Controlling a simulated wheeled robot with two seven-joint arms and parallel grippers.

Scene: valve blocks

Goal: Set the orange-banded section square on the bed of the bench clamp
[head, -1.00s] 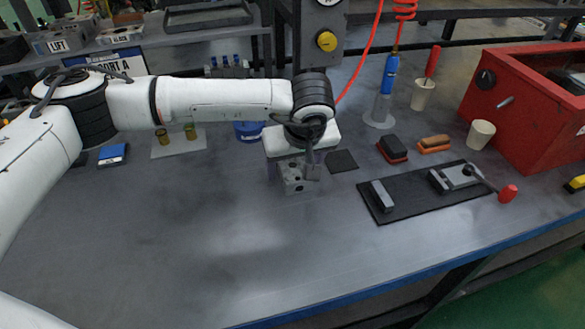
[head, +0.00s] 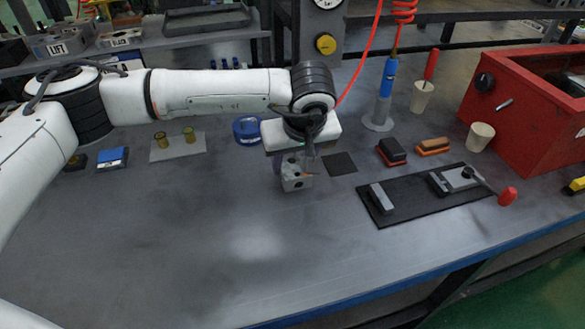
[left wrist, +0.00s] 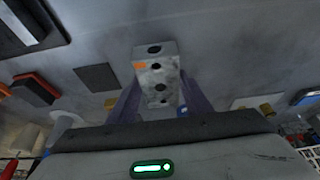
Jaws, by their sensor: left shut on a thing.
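The orange-banded section is a grey metal block (head: 293,182) with dark round holes. In the left wrist view the block (left wrist: 158,82) shows a row of holes and a small orange mark near its left edge. My left gripper (head: 295,166) points down and is shut on the block, with a finger on each side. I cannot tell whether the block touches the bench top. The bench clamp (head: 402,210) lies to the right, a black bed with a grey stop block at its left and a red-handled lever at its right. Its bed is empty between them. My right gripper is not in view.
A dark square pad (head: 340,163) lies between block and clamp. Behind the clamp are a black-and-orange block (head: 391,151), a brush (head: 433,146) and a cup (head: 480,136). A red box (head: 530,110) stands at right. The bench front is clear.

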